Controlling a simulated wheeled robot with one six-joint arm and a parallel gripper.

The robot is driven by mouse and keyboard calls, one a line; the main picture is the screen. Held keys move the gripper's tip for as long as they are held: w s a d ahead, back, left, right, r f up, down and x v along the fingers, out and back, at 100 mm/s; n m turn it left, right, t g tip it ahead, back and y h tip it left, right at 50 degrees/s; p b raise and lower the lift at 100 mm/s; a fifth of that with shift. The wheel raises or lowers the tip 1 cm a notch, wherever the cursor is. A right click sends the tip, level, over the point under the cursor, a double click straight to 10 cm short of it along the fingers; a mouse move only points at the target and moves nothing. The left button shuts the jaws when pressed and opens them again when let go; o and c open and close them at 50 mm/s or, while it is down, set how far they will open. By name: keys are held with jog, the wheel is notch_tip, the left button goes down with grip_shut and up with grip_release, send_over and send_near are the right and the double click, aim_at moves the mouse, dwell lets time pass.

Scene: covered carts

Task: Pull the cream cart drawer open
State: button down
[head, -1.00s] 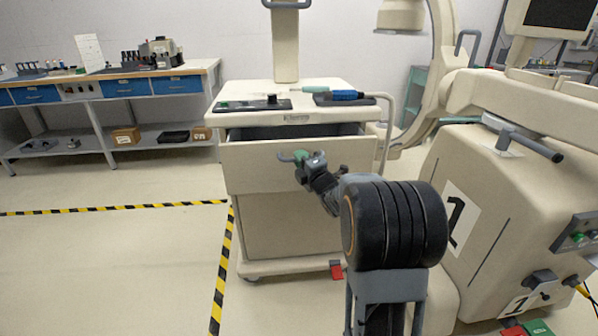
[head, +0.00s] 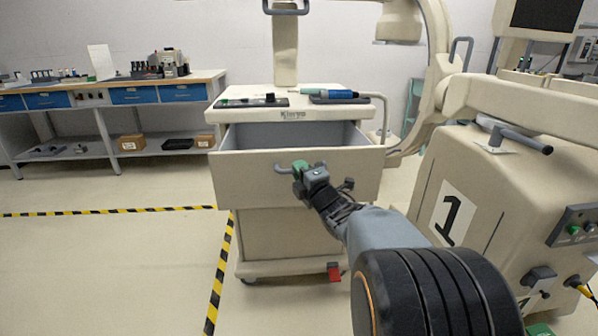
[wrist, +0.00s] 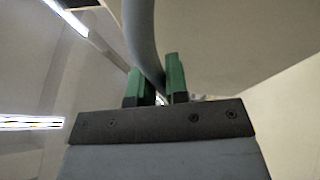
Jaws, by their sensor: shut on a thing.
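The cream cart (head: 282,232) stands in the middle of the head view. Its drawer (head: 245,185) is pulled well out, and the grey empty-looking inside (head: 295,135) shows behind the front panel. A grey curved handle (head: 281,169) sits on the drawer front. My gripper (head: 299,167) is at this handle, its green fingertips shut around the bar. In the wrist view the handle (wrist: 142,45) passes between the two green fingers (wrist: 155,82). The far end of the handle is partly hidden by my gripper.
Small tools (head: 330,95) lie on the cart top. A large cream machine (head: 425,205) marked 1 stands close on the right. A workbench (head: 120,95) is at the back left. Yellow-black tape (head: 217,285) marks the floor, which is clear at left.

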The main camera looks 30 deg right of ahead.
jog(key=shift+d, duration=0.1)
jog(key=c, duration=1.5)
grip_release()
jog(key=o, duration=0.4)
jog(key=shift+s+f+b, duration=0.3)
jog(key=shift+s+f, duration=0.15)
jog(key=shift+s, duration=1.8)
jog(key=shift+s+f+b, duration=0.3)
jog(key=shift+s+f, duration=0.1)
jog(key=shift+s, duration=1.9)
jog(key=shift+s+f+b, duration=0.3)
jog(key=shift+s+f, duration=0.15)
jog(key=shift+s, duration=1.8)
jog(key=shift+r, duration=0.1)
